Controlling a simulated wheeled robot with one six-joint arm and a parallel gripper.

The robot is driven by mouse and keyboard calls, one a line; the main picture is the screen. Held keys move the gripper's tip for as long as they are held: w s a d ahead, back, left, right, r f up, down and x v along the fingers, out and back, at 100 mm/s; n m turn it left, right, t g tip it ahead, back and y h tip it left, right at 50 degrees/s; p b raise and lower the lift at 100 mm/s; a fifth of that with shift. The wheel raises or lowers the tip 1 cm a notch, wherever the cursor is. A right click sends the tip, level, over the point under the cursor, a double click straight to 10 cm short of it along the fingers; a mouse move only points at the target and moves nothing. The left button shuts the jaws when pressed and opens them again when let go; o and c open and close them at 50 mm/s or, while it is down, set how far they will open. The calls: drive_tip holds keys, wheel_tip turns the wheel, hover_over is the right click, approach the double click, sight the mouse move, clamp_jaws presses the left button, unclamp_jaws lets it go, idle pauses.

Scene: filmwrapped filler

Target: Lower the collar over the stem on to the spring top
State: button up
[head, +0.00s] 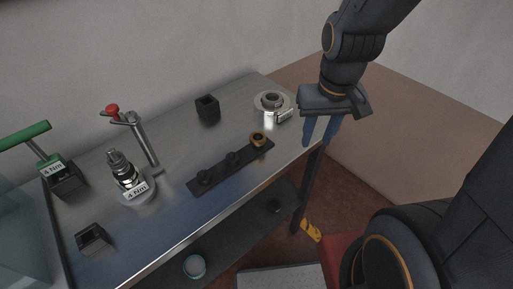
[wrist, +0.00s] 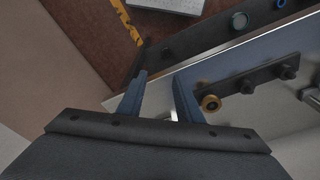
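A dark stem (head: 115,158) stands upright on the left of the bench, with coils that look like a spring (head: 126,176) around its lower part, above a "4 Nm" label. A brass-coloured ring (head: 258,138), which may be the collar, sits at the right end of a black rail; it also shows in the wrist view (wrist: 210,102). My gripper (head: 318,142) hangs past the bench's right end with its blue fingers pointing down. In the wrist view my gripper (wrist: 160,77) has its fingers apart with nothing between them. The ring is outside the fingers, to the right.
The black rail (head: 218,172) carries dark knobs. A silver round fixture (head: 272,103) stands behind it. Black square holders (head: 207,108) (head: 92,240), a red-topped tool (head: 113,110) and a green-handled tool (head: 25,136) stand around the bench. A lower shelf holds a teal ring (head: 194,267).

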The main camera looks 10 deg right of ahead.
drive_tip(key=o, duration=0.4)
drive_tip(key=shift+w+a, duration=0.15)
drive_tip(key=shift+a, duration=0.1)
drive_tip(key=shift+c, duration=0.2)
drive_tip(key=shift+o, duration=0.9)
drive_tip(key=w+a+m, duration=0.1)
drive_tip(key=m, duration=0.1)
drive_tip(key=w+a+m+y, duration=0.1)
drive_tip(key=m, duration=0.1)
drive_tip(key=w+a+m+g+p, duration=0.1)
drive_tip(key=m, duration=0.1)
drive_tip(key=shift+w+r+m+y, duration=0.1)
drive_tip(key=shift+r+m+y, duration=0.2)
drive_tip(key=shift+r+m, duration=0.1)
drive_tip(key=m+g+y+p, duration=0.1)
drive_tip(key=m+y+p, duration=0.15)
drive_tip(key=m, duration=0.65)
approach(258, 136)
drive_tip(key=f, duration=0.1)
drive_tip(key=shift+p+x, duration=0.55)
drive_tip(key=shift+x, duration=2.85)
